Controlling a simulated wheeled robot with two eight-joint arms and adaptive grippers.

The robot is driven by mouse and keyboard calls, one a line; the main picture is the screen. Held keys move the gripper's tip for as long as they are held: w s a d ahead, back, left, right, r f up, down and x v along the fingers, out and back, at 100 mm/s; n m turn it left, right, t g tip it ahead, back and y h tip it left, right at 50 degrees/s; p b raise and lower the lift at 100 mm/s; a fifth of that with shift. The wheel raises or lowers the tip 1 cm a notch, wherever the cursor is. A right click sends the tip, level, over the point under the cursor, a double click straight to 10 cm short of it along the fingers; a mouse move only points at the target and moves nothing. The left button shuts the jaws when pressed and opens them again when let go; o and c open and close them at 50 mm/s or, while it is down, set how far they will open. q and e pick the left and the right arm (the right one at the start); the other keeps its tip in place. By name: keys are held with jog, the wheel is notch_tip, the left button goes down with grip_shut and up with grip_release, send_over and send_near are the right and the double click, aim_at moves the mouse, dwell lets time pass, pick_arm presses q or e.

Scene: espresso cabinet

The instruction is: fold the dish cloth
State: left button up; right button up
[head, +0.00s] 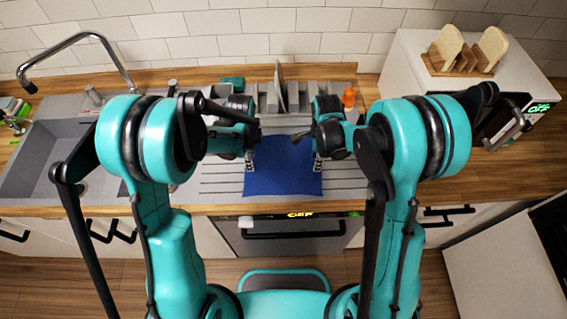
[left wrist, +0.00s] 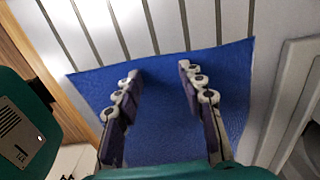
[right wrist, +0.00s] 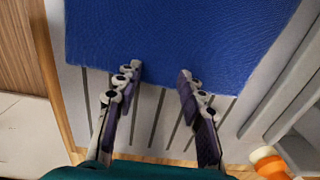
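The blue dish cloth (head: 283,178) lies spread out on the ribbed metal drainboard. It also fills the middle of the left wrist view (left wrist: 160,115) and the upper part of the right wrist view (right wrist: 170,35). My left gripper (head: 250,160) is at the cloth's left side, its two fingers apart over the cloth in its wrist view (left wrist: 158,71). My right gripper (head: 318,161) is at the cloth's right side, its fingers apart at the cloth's edge in its wrist view (right wrist: 158,72). Nothing shows held between either pair. Whether the fingertips touch the cloth is unclear.
A sink (head: 45,160) with a faucet (head: 75,42) is on the left. A dish rack (head: 300,97) stands behind the cloth, with an orange-capped bottle (head: 348,98) nearby. A white machine (head: 420,70) carries a toast rack (head: 455,68) on the right. Bare drainboard (head: 345,185) flanks the cloth.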

pick_arm(q)
jog(key=shift+f, duration=0.1)
pick_arm(e)
jog(key=shift+f, duration=0.1)
pick_arm(q)
jog(key=shift+f, duration=0.2)
pick_arm(e)
jog(key=shift+f, duration=0.2)
pick_arm(q)
jog(key=shift+s+r, duration=0.1)
jog(key=c, duration=0.5)
pick_arm(e)
jog(key=shift+s+r, duration=0.1)
jog(key=c, duration=0.5)
pick_arm(q)
grip_shut()
pick_arm(e)
grip_shut()
